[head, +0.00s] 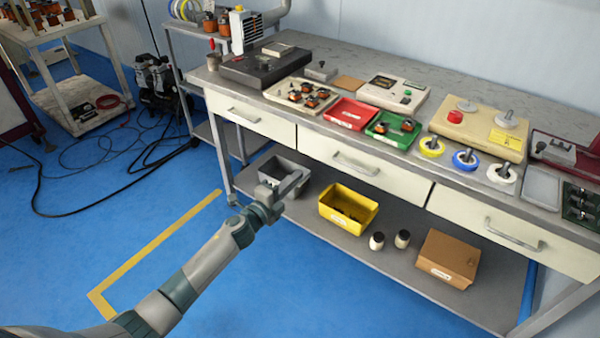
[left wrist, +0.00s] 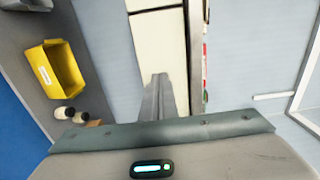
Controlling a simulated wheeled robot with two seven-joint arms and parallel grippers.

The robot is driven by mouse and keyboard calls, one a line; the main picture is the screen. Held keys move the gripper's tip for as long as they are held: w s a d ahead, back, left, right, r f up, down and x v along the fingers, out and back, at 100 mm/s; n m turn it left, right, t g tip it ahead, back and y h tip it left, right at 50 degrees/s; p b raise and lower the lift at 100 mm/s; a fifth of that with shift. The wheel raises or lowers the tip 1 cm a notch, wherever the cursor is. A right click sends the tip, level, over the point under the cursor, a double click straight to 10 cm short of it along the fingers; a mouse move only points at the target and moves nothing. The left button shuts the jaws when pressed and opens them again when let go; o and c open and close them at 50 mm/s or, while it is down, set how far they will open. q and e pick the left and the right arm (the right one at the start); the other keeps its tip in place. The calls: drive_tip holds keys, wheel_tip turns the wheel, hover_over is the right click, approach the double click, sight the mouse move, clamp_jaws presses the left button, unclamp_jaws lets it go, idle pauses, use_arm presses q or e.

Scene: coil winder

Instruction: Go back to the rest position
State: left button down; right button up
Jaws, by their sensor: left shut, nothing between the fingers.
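My left gripper (head: 294,184) is shut and empty. In the head view its arm reaches in from the lower left, and the gripper shows in front of the workbench (head: 440,75), overlapping the grey bin on the lower shelf in the picture. In the left wrist view the closed fingers (left wrist: 158,92) point up the picture against the pale drawer fronts (left wrist: 158,40). I cannot tell the exact gap to the bench. My right gripper is in neither view.
The lower shelf holds a grey bin (head: 270,172), a yellow bin (head: 348,207), two small jars and a cardboard box (head: 447,258). On top are a red tray (head: 351,113), a green tray (head: 393,129) and tape rolls. Blue floor (head: 300,290) is open in front; cables lie left.

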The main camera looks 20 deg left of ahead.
use_arm(q)
drive_tip(key=shift+s, duration=0.15)
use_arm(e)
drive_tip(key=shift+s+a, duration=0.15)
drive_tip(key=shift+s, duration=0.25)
use_arm(q)
drive_tip(key=s+a+f+n+g+y+p, duration=0.1)
drive_tip(key=s+f+n+g+y+p, duration=0.15)
drive_tip(key=s+f+n, duration=0.65)
drive_tip(key=s+a+f+n+g+y+p, duration=0.1)
drive_tip(key=s+f+n+g+y, duration=0.15)
drive_tip(key=s+f, duration=1.15)
drive_tip(key=s+d+f+n+g, duration=0.2)
drive_tip(key=s+f, duration=0.6)
drive_tip(key=s, duration=0.4)
drive_tip(key=s+d+f+n+g+p, duration=0.1)
drive_tip(key=s+f+n+g, duration=0.3)
drive_tip(key=s, duration=0.8)
wheel_tip(320, 180, down, 4)
drive_tip(key=shift+s+d+f+n+g, duration=0.15)
drive_tip(key=shift+d+f+n+g, duration=0.15)
drive_tip(key=shift+d+n, duration=0.6)
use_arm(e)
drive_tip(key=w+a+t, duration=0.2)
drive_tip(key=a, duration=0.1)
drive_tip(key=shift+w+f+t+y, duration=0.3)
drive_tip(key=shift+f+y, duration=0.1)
